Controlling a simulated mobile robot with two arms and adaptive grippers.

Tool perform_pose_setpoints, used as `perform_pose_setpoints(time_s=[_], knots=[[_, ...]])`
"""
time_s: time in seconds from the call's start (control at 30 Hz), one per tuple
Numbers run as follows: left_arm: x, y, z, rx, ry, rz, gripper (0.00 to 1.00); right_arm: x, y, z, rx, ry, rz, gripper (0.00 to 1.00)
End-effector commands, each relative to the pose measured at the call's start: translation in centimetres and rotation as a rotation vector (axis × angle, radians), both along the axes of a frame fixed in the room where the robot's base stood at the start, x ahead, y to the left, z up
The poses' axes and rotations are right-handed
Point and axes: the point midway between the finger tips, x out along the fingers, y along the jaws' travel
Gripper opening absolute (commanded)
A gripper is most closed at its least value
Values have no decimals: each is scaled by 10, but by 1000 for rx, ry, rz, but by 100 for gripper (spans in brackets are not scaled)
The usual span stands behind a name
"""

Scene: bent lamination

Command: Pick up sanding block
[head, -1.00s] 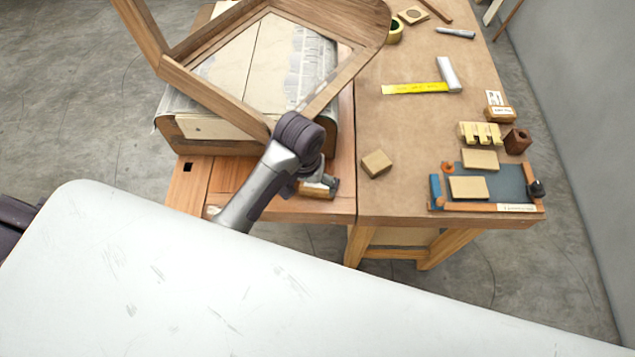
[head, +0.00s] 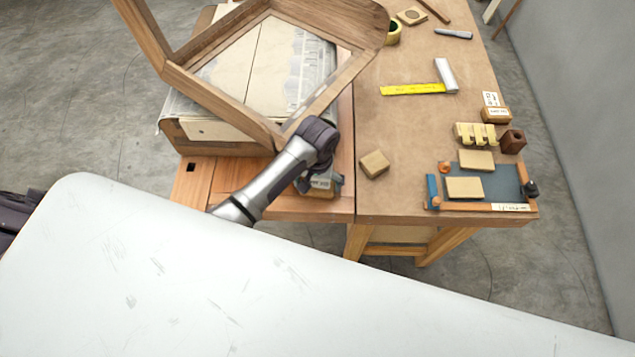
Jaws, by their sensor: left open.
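A small wooden block with a pale label (head: 321,193), which looks like the sanding block, lies near the front edge of the bench, left of the seam. My left gripper (head: 322,181) is over it, with the fingers close about its top. The jaws are open. My arm hides part of the block, and I cannot tell whether the fingers touch it. My right gripper is not in view.
A wooden frame (head: 190,85) stands over a box just behind my left arm. A plain wooden cube (head: 374,164) lies to the right. A blue-grey tray (head: 507,183) with blocks is at the front right. The bench middle (head: 415,125) is clear.

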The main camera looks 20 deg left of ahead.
Motion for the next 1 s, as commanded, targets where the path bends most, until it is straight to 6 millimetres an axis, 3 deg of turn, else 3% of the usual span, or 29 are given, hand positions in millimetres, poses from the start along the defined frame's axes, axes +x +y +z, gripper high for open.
perform_pose_setpoints(time_s=[0.17, 0.43, 0.77, 1.0], knots=[[0, 0, 0, -1, 0, -1, 100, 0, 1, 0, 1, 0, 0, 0], [0, 0, 0, -1, 0, 0, 58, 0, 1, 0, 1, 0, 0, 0], [0, 0, 3, -1, -1, 0, 58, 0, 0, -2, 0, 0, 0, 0], [2, -1, 32, -4, -7, 0, 58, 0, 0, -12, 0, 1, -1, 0]])
